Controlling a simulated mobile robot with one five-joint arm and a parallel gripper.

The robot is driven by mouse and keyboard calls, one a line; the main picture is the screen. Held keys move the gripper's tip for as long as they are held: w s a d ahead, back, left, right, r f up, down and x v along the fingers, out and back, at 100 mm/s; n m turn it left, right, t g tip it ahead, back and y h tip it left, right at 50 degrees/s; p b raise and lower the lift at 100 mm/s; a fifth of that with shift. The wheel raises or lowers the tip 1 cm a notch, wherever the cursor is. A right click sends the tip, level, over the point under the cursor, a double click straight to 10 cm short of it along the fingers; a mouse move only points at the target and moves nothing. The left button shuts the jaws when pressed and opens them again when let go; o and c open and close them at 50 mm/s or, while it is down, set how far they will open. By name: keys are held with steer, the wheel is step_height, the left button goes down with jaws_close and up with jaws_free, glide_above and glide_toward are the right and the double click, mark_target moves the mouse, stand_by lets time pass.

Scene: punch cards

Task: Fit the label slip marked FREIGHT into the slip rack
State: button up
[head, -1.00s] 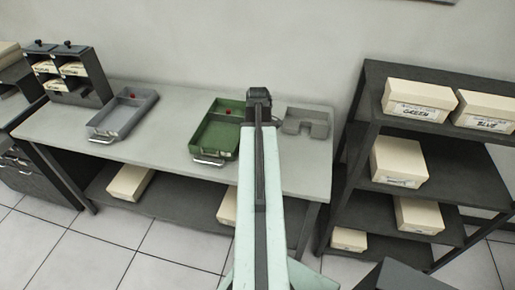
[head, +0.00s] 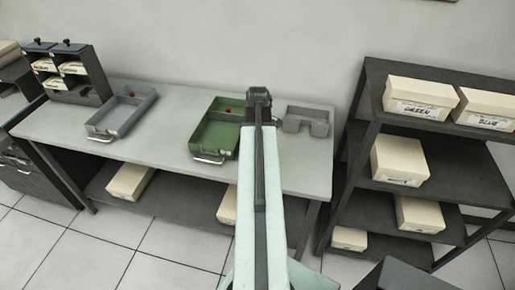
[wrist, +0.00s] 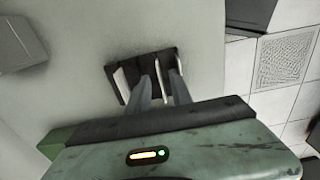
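A small dark rack (wrist: 112,74) stands on the table in the wrist view, with pale upright slips at its left (wrist: 123,84) and right (wrist: 176,62). No writing on them is readable, so I cannot tell which is FREIGHT. My gripper (wrist: 160,76) reaches into the rack's middle, its two grey fingers apart. A thin pale edge shows between the fingers, but I cannot tell whether it is a slip or part of the rack. In the head view my own arm hides the gripper and the rack.
A green tray (head: 212,137), a grey tray (head: 112,122) and a notched grey block (head: 307,127) are on the table (head: 165,140). A dark sorter (head: 92,68) stands at the left end. A shelf (head: 440,155) with cream boxes stands right.

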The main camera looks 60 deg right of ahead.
step_height(320, 180, up, 8)
steer(key=p, duration=0.7)
steer(key=shift+f, duration=0.15)
steer(key=w+a+f+n+b, duration=0.25)
steer(key=w+a+n, duration=0.25)
steer(key=w+a, duration=1.5)
steer(key=w+a+f+m+b, duration=0.1)
steer(key=a+m, duration=0.7)
steer(key=a, duration=2.1)
steer(key=shift+w+a+f+m+b, duration=0.3)
steer(key=shift+w+a+f+b, duration=0.1)
steer(key=shift+f, duration=0.15)
